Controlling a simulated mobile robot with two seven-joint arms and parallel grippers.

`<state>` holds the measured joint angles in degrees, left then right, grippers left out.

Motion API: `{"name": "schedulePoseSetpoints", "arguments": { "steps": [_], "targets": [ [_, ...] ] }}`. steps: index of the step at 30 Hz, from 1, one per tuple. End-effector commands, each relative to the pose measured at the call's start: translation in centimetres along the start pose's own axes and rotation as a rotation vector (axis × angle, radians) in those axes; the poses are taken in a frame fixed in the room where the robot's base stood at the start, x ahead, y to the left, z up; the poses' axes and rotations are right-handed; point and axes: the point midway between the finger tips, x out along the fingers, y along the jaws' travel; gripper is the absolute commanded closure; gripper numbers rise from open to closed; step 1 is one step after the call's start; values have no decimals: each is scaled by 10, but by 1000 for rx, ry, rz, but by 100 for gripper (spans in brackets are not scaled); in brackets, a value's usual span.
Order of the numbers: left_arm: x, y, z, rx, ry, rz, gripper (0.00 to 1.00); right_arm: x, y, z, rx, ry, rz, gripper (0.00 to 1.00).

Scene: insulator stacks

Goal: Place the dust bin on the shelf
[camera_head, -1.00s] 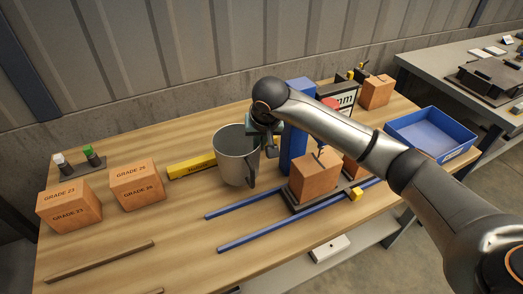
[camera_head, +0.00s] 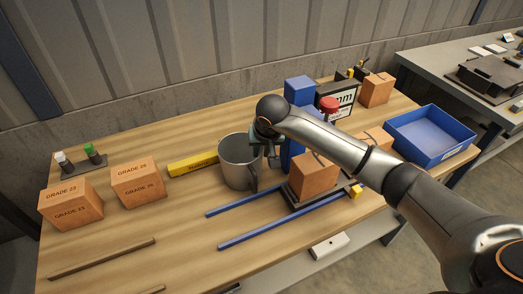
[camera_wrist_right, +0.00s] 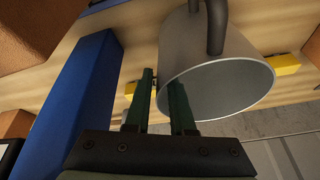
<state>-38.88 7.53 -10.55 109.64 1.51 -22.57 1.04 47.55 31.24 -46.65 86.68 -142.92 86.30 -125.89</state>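The dust bin appears to be the grey metal cup-shaped bin with a handle (camera_head: 236,165); it stands upright on the wooden table. In the right wrist view the bin (camera_wrist_right: 225,75) shows its open rim and handle. My right gripper (camera_head: 264,142) is at the bin's right rim; its tips are partly hidden in the head view. In the wrist view my right gripper (camera_wrist_right: 164,100) has its fingers apart, one outside the bin wall and one over its opening. I cannot tell if they touch it. A grey lower shelf (camera_head: 285,270) shows below the table front. My left gripper is not seen.
A blue block (camera_head: 291,150) stands right of the bin and close to my gripper. A yellow bar (camera_head: 193,164) lies left of it. Blue rails (camera_head: 260,235) and brown boxes (camera_head: 314,175) are in front and right. A blue tray (camera_head: 432,137) sits at the table's right.

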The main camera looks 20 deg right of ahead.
Motion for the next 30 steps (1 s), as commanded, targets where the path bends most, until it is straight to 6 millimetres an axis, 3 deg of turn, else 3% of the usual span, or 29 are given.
{"name": "schedulePoseSetpoints", "arguments": {
  "steps": [3,14,24,30],
  "targets": [
    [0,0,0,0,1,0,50,0,0,0,0,0,0,66],
    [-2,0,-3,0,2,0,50,-9,0,-2,-1,2,-1,66],
    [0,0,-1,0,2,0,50,-78,0,-2,-1,5,-1,66],
    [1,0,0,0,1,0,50,-110,0,-2,-1,3,0,66]
  ]
}}
